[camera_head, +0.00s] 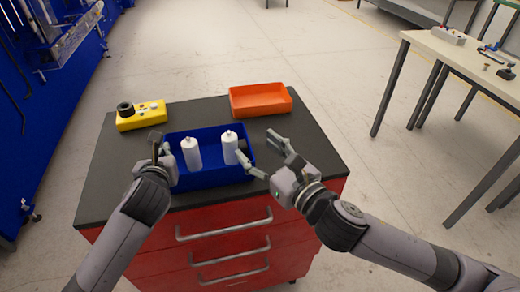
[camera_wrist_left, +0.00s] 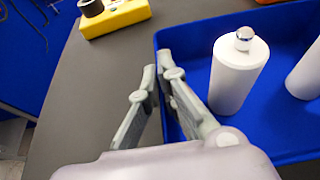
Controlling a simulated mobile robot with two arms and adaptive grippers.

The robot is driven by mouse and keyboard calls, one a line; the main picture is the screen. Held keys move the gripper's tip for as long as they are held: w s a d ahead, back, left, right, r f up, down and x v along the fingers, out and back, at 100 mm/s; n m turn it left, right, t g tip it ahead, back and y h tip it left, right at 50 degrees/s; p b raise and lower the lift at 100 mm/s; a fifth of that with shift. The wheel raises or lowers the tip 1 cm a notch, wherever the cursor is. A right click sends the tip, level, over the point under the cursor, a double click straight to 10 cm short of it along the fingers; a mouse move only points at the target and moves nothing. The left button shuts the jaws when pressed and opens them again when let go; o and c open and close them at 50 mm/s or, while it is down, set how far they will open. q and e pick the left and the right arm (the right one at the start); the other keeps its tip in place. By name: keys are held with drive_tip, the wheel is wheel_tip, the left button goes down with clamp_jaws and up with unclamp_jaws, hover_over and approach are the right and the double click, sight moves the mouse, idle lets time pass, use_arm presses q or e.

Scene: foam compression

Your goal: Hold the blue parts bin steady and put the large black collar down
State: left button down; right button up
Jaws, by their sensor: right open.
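The blue parts bin (camera_head: 208,179) sits on the dark cabinet top with two white bottles (camera_head: 191,154) (camera_head: 229,148) upright in it. My left gripper (camera_head: 157,148) is closed over the bin's left wall; in the left wrist view its fingers (camera_wrist_left: 160,70) lie on either side of the wall of the bin (camera_wrist_left: 283,143). A dark object (camera_head: 242,145), possibly the large black collar, shows in the bin beside the right bottle; its shape is partly hidden. My right gripper (camera_head: 260,149) is open at the bin's right side, its fingers apart with nothing visibly held.
A yellow box (camera_head: 141,118) with a black round part (camera_head: 125,109) stands behind the bin on the left. An empty orange tray (camera_head: 260,101) stands at the back right. The cabinet top (camera_head: 305,148) is bare right of my right gripper. A table (camera_head: 465,62) stands further right.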

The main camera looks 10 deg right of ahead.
use_arm(q)
drive_tip(key=c, duration=1.7)
unclamp_jaws()
